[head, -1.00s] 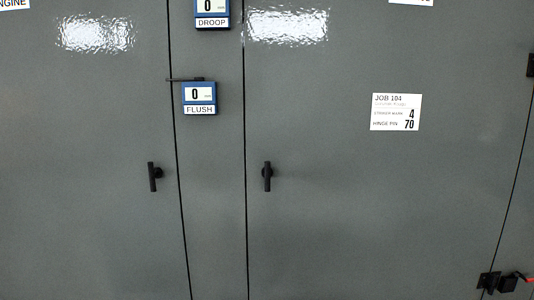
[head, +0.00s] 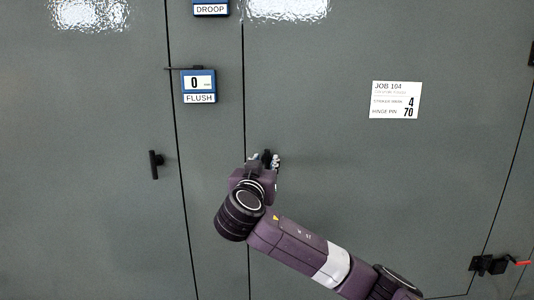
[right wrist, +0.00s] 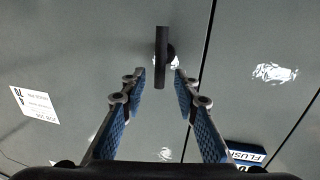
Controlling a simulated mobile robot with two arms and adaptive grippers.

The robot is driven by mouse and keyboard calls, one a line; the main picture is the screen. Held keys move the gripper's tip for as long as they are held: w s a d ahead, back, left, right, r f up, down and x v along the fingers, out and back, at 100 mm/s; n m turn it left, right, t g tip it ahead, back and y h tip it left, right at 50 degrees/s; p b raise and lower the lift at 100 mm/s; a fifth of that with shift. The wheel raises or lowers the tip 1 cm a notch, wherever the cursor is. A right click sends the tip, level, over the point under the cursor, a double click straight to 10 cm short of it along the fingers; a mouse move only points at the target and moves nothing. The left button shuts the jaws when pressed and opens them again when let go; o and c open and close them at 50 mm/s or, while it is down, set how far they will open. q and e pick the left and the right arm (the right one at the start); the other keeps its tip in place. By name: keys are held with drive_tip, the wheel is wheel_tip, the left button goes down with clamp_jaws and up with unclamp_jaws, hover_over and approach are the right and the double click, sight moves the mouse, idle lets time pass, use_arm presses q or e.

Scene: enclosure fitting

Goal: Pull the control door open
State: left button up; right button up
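A large grey door (head: 340,200) fills the right of the head view, shut along its seam. Its name label is not in view. Its black handle (head: 267,155) is mostly hidden behind my right gripper (head: 262,162). In the right wrist view the handle (right wrist: 162,50) is a dark upright bar. My right gripper (right wrist: 160,80) is open there, with one blue-padded finger on each side of the handle's lower end. No finger clearly touches it. My left gripper is not in view.
A blue FLUSH gauge (head: 199,86) sits on the narrow strip left of the door, below a DROOP gauge (head: 211,8). Another black handle (head: 154,165) is on the left door. A JOB 104 card (head: 395,100) is on the right door. A red-ended latch (head: 490,264) is at lower right.

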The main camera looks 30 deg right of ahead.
sight(267, 159)
drive_tip(key=p+x, duration=0.1)
drive_tip(key=x, duration=0.2)
drive_tip(key=shift+w+d+r, duration=0.1)
drive_tip(key=shift+d, duration=0.15)
drive_tip(key=shift+w+d, duration=0.1)
drive_tip(key=shift+w, duration=0.15)
clamp_jaws()
